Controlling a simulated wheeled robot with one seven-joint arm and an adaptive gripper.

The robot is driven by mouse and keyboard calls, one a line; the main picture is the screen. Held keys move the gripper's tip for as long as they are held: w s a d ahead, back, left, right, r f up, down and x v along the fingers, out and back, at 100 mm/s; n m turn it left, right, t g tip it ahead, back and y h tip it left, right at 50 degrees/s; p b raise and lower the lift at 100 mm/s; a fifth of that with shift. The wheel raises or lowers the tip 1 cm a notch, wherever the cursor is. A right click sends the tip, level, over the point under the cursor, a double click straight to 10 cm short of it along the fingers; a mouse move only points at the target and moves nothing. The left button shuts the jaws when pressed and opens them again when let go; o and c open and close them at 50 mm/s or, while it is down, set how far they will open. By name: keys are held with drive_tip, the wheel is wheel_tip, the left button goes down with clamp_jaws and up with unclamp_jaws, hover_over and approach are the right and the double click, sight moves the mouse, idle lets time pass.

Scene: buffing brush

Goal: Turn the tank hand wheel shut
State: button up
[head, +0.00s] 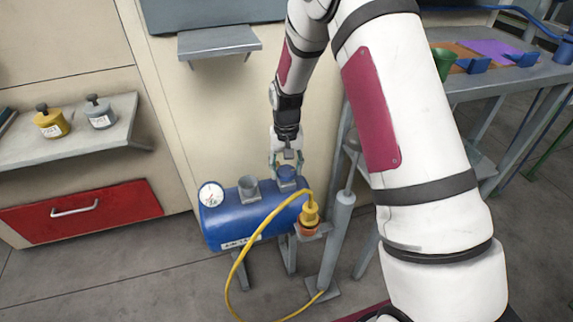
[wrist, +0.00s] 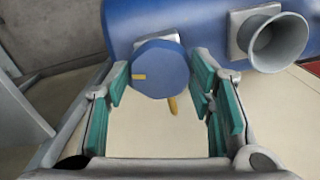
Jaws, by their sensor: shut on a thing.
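The blue tank (head: 225,222) lies on its side on a stand, with a gauge (head: 211,195) at its left end. The blue hand wheel (head: 287,173) is on top of the tank, near its right end. The wheel's underside is hidden.
A grey funnel-like spout (head: 249,188) stands on the tank left of the wheel. A yellow fitting (head: 310,212) with a yellow hose (head: 240,262) is at the right end. A grey post (head: 338,235) stands close by. A shelf (head: 80,140) holds two small pots.

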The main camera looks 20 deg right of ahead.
drive_tip(key=m+p, duration=0.2)
drive_tip(key=m, duration=0.2)
drive_tip(key=shift+m, duration=0.3)
drive_tip(key=m+p, duration=0.1)
drive_tip(key=m, duration=0.2)
drive_tip(key=shift+a+m+p, duration=0.1)
drive_tip(key=shift+m+p, duration=0.2)
drive_tip(key=shift+p, duration=0.1)
drive_tip(key=m+p, duration=0.1)
drive_tip(key=m, duration=0.2)
drive_tip(key=shift+m+p, duration=0.3)
drive_tip(key=shift+p, duration=0.05)
drive_tip(key=shift+m+p, duration=0.7)
drive_tip(key=shift+m, duration=1)
drive_tip(key=o, duration=1.2)
drive_tip(key=shift+c, duration=0.2)
